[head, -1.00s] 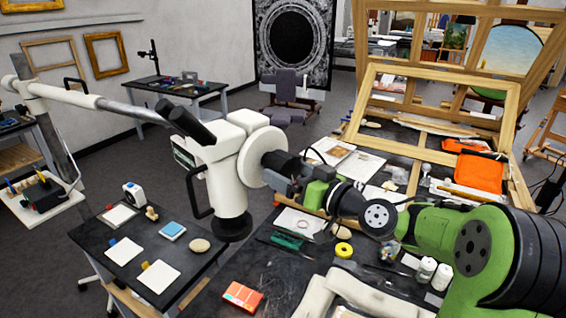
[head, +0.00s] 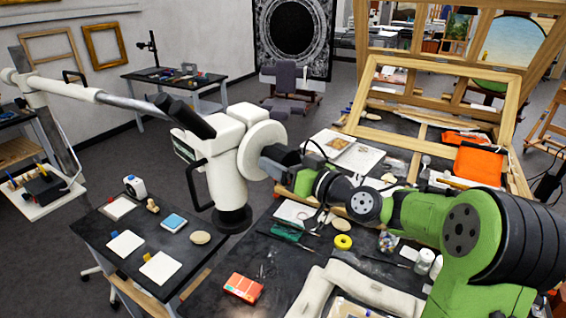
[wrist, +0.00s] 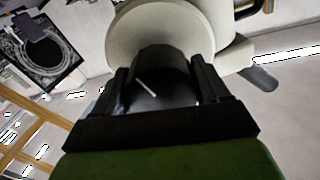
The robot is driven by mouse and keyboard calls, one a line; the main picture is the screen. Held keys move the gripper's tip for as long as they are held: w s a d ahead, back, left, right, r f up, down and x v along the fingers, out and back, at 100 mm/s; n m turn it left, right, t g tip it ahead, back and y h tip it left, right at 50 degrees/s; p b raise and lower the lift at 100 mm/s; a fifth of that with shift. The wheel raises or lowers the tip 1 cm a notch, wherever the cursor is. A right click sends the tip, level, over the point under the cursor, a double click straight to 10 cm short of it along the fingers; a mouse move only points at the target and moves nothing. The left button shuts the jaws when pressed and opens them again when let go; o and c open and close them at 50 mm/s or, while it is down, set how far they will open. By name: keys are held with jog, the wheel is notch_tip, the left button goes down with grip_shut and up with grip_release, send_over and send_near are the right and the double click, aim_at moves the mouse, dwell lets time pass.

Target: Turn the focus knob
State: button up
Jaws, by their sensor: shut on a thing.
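The microscope (head: 232,178) is white, with black eyepieces, and hangs from a long boom over the bench. Its focus knob (wrist: 158,72) is a dark cylinder with a short white mark, in front of a round white disc (wrist: 150,28). The disc also shows in the head view (head: 263,148). My gripper (wrist: 165,86) is shut on the knob, with one black finger on each side of it. In the head view my gripper (head: 283,160) reaches the knob from the right and hides most of it.
A dark side table (head: 125,268) with white cards stands at lower left. The main bench (head: 262,245) below my arm holds a red box (head: 242,288), yellow tape (head: 343,241) and other small items. A wooden frame (head: 440,97) stands at the right.

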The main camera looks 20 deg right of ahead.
jog(key=shift+m, duration=2.7)
jog(key=o, duration=1)
jog(key=b+v, duration=0.2)
jog(key=v, duration=1.3)
jog(key=shift+s+d, duration=0.15)
jog(key=shift+s, duration=0.2)
